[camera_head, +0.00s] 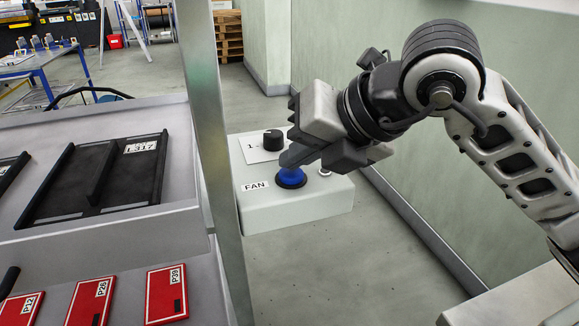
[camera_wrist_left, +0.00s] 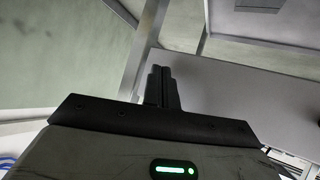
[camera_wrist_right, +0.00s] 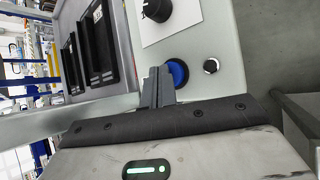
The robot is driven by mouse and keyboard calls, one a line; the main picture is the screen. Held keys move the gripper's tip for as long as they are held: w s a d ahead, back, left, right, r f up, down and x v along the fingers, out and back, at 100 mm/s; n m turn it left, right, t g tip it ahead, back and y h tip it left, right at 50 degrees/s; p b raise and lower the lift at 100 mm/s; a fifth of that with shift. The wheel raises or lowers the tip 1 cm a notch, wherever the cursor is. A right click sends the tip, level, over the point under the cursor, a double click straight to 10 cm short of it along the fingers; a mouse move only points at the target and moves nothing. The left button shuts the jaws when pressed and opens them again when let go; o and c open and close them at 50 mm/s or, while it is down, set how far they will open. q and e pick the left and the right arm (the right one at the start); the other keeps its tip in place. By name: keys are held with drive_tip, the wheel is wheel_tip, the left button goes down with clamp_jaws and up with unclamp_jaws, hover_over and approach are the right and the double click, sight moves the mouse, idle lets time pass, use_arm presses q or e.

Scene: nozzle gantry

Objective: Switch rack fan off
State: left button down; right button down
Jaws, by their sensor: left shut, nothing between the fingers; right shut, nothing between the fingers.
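A pale control box (camera_head: 300,208) with a FAN label (camera_head: 255,185) is mounted beside the rack's metal post. It carries a blue round button (camera_head: 291,178), a black knob (camera_head: 273,140) on a white plate, and a small silver part at the right edge. My right gripper (camera_head: 290,160) is shut and empty, its fingertips at the blue button and partly covering it. In the right wrist view the fingertips (camera_wrist_right: 158,72) overlap the left side of the blue button (camera_wrist_right: 177,73); whether they touch cannot be told. My left gripper (camera_wrist_left: 161,70) is shut and empty, away from the box.
The metal post (camera_head: 212,130) stands just left of the box. Black trays (camera_head: 100,182) and red cards (camera_head: 166,293) lie on the rack at left. A pale green wall (camera_head: 345,60) runs behind my right arm. Open floor (camera_head: 320,270) shows below the box.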

sight(298, 176)
drive_tip(key=shift+r, duration=0.1)
drive_tip(key=shift+r+p, duration=1.6)
drive_tip(key=shift+r, duration=1.4)
drive_tip(key=shift+s+f, duration=0.1)
